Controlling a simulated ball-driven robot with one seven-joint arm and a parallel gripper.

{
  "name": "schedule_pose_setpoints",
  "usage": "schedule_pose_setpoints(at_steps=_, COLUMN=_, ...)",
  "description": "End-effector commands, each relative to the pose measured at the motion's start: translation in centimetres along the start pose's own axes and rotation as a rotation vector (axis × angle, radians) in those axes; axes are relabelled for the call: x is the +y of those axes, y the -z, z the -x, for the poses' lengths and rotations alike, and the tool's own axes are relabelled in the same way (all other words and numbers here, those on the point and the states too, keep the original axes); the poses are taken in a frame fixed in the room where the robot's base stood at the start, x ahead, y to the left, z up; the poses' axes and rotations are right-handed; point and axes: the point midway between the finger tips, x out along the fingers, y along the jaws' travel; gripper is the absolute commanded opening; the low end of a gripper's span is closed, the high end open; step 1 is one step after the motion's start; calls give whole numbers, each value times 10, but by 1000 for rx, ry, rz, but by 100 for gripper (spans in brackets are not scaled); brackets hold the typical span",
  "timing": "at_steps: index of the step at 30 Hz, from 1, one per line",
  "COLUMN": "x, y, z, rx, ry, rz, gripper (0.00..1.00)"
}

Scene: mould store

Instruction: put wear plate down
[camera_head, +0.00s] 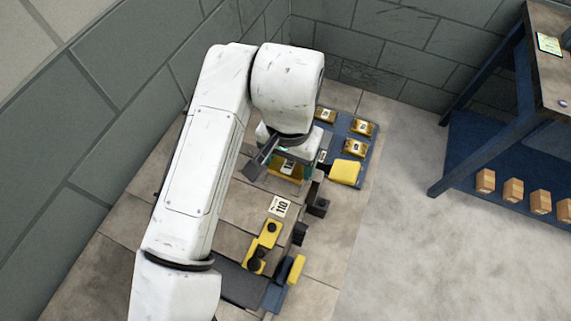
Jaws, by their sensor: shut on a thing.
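My white arm reaches down from the left, and my gripper (284,163) is shut on a wear plate (287,178). The plate is gold-yellow with a small white label, and the gripper and wrist partly hide it. A blue mat or tray (372,150) lies just right of the gripper, with several similar labelled gold plates and a plain yellow block (345,172) on it. I cannot tell whether the held plate touches anything below.
A yellow fixture with black knobs (262,246) and a label marked 110 (279,206) lie nearer. A blue-framed bench (487,152) stands right, with several small boxes on its lower shelf. Block walls close the left and back. Floor is clear between mat and bench.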

Motion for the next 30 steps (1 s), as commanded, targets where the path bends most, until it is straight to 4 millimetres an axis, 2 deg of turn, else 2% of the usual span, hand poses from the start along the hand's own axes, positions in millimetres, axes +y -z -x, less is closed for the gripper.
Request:
schedule_pose_setpoints(at_steps=2, x=-7, y=-1, z=-6, rx=-3, ry=0, rz=5, gripper=16)
schedule_pose_setpoints(at_steps=6, x=-6, y=0, z=-27, rx=-2, ry=-2, rz=2, gripper=16)
schedule_pose_setpoints(at_steps=9, x=-7, y=0, z=-35, rx=-1, ry=0, rz=2, gripper=16)
schedule_pose_setpoints(at_steps=30, x=-6, y=0, z=-50, rx=-2, ry=0, rz=2, gripper=16)
